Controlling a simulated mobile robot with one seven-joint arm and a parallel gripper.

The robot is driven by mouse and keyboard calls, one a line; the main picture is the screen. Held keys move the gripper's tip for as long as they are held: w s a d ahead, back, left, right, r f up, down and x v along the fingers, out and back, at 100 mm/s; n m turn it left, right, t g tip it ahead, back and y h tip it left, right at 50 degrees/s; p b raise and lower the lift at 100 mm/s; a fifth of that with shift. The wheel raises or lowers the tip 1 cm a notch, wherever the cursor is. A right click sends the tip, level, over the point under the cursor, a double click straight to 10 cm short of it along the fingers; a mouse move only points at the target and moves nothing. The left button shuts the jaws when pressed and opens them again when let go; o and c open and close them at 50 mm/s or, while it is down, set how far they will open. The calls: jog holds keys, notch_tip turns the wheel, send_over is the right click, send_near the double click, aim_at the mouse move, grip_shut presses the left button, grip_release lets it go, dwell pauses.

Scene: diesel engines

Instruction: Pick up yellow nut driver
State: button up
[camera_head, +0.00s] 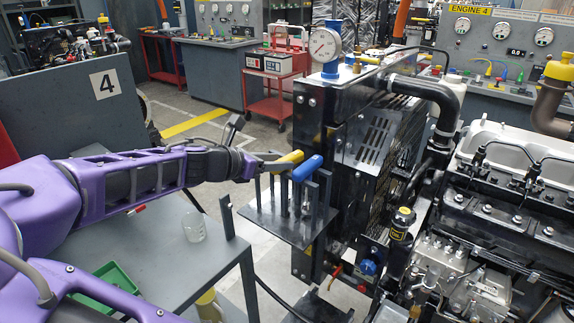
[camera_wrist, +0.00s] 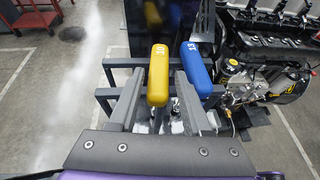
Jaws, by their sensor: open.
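The yellow nut driver (camera_head: 290,158) has a thick yellow handle and sits in a dark grey rack (camera_head: 283,228) beside the engine's radiator. In the wrist view its handle (camera_wrist: 156,60) points up the picture, between the two fingers of my gripper (camera_wrist: 160,82). My gripper (camera_head: 268,162) is open in the head view, with its fingertips at the handle. I cannot tell whether either finger touches it. A blue-handled driver (camera_head: 307,168) stands just right of the yellow one and also shows in the wrist view (camera_wrist: 196,68), close to the right finger. The yellow driver's shaft is mostly hidden.
The rack's upright posts stand close around the drivers. The black radiator (camera_head: 345,140) with a pressure gauge (camera_head: 323,45) rises just behind and right. A grey table (camera_head: 165,255) with a clear beaker (camera_head: 194,227) and a green tray (camera_head: 108,285) lies below my arm.

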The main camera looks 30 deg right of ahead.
aim_at(287, 157)
jog(key=x, duration=0.4)
jog(key=shift+d+b, duration=0.1)
jog(key=shift+b, duration=0.2)
grip_shut()
